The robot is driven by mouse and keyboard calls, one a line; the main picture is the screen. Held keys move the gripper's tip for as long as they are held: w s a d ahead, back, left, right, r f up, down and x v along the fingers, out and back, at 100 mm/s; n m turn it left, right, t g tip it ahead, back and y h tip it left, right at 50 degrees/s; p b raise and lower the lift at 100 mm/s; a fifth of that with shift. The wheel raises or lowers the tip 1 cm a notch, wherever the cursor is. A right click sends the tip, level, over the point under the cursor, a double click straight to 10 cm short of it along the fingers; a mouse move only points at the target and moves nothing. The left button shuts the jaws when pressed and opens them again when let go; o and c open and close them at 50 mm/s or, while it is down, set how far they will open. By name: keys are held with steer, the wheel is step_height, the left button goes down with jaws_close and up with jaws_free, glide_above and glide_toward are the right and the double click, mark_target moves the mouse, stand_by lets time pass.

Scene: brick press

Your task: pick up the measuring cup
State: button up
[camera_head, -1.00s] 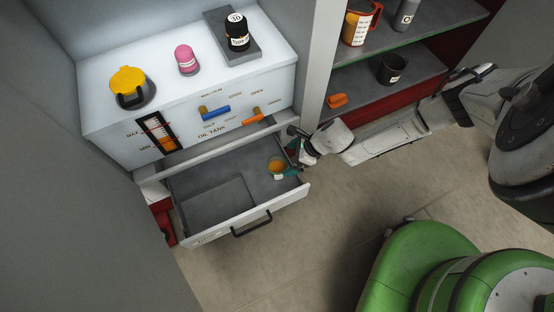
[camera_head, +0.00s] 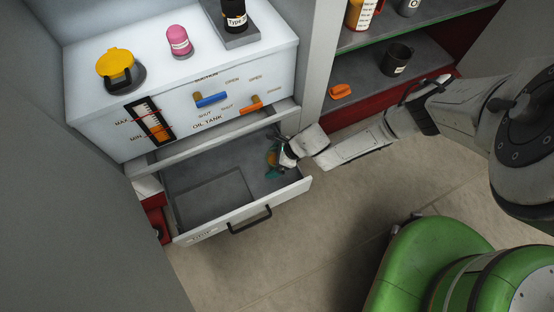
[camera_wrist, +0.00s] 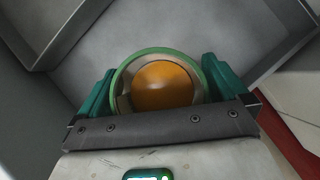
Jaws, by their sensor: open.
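The measuring cup (camera_wrist: 163,84) is in the open drawer and shows in the wrist view as a round cup with a green rim and an orange inside. In the head view the cup (camera_head: 271,158) is mostly hidden behind my gripper. My gripper (camera_wrist: 158,88) is open, with one teal finger on each side of the cup. The cup lies between the fingers. I cannot tell whether either finger touches it. In the head view my gripper (camera_head: 274,165) reaches into the right part of the drawer.
The drawer (camera_head: 292,190) has a black handle (camera_head: 250,221) and a raised grey section (camera_head: 214,200) at left. The white oil tank (camera_head: 190,85) stands above, with a blue lever (camera_head: 211,100) and an orange lever (camera_head: 250,107). Shelves with a dark mug (camera_head: 397,60) are at right.

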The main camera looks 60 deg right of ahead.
steer(key=c, duration=1.1)
steer(key=shift+r, duration=0.15)
